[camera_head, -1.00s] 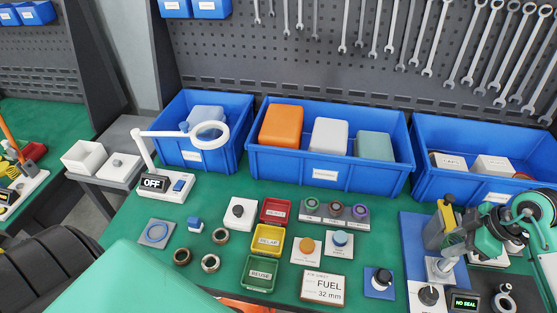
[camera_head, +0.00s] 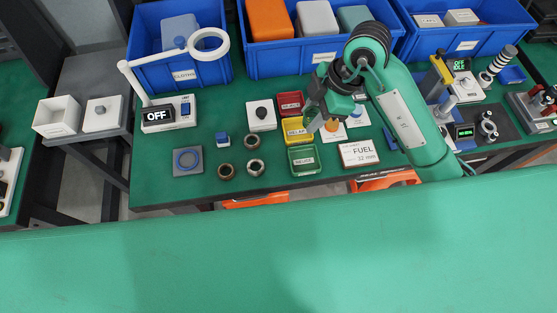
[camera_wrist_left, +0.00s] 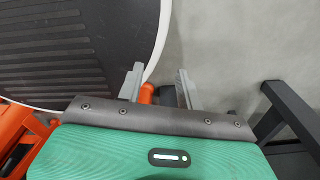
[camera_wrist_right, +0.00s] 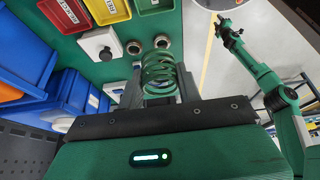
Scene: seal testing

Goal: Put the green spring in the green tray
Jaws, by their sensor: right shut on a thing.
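The green spring (camera_wrist_right: 160,76) stands out between the fingers of my right gripper (camera_wrist_right: 160,92) in the right wrist view, and the gripper is shut on it. In the head view my right gripper (camera_head: 312,118) hangs over the yellow tray area, behind the green tray; the spring is hard to make out there. The green tray (camera_head: 305,172), labelled REUSE, lies at the front of the tray column and looks empty. Part of it shows at the top of the right wrist view (camera_wrist_right: 152,5). My left gripper (camera_wrist_left: 158,86) is open and empty, away from the table.
The yellow tray (camera_head: 290,134) and red tray (camera_head: 289,101) lie behind the green one. A white FUEL card (camera_head: 359,153) is to its right. Metal rings (camera_head: 255,167) and a white button box (camera_head: 260,115) are to its left. Blue bins line the back.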

